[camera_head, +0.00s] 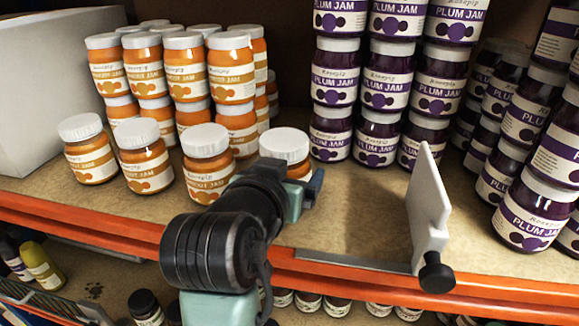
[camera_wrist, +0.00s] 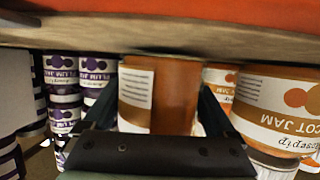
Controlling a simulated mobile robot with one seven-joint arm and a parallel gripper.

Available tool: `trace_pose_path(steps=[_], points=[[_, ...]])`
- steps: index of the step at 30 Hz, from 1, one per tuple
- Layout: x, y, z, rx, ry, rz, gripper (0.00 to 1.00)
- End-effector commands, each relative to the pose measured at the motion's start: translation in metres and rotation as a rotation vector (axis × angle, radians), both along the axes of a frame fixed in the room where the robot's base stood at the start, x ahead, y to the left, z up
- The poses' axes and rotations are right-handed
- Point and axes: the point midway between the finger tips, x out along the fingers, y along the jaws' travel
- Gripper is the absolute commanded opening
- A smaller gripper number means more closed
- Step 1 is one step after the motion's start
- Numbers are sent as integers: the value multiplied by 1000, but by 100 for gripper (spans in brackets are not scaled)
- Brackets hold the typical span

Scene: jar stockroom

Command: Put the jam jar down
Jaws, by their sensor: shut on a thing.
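The held jam jar, orange with a white lid (camera_head: 284,146), is at the front of the shelf, at the right end of a front row of apricot jam jars (camera_head: 206,165). My gripper (camera_head: 298,188) is shut around its body, and my arm hides most of the jar in the head view. In the wrist view, which is upside down, the orange jar (camera_wrist: 176,95) sits upright between the two fingers. Its base is at or very close to the shelf board (camera_wrist: 160,38); I cannot tell if it touches.
Stacked plum jam jars (camera_head: 381,92) stand behind and to the right. A white divider (camera_head: 428,205) stands at the shelf's front. Bare board (camera_head: 350,215) lies between my gripper and the divider. An orange rail (camera_head: 480,287) edges the shelf. A white box (camera_head: 45,90) is at left.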

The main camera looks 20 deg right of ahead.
Motion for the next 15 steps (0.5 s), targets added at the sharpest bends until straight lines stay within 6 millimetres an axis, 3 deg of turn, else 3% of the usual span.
trace_pose_path(steps=[11, 12, 13, 15], points=[[0, 0, -2, -2, -6, 0, 0], [0, 0, -4, 0, 0, 0, 94], [0, 0, -4, 0, 0, 0, 100], [0, 0, -4, 0, 0, 0, 100]])
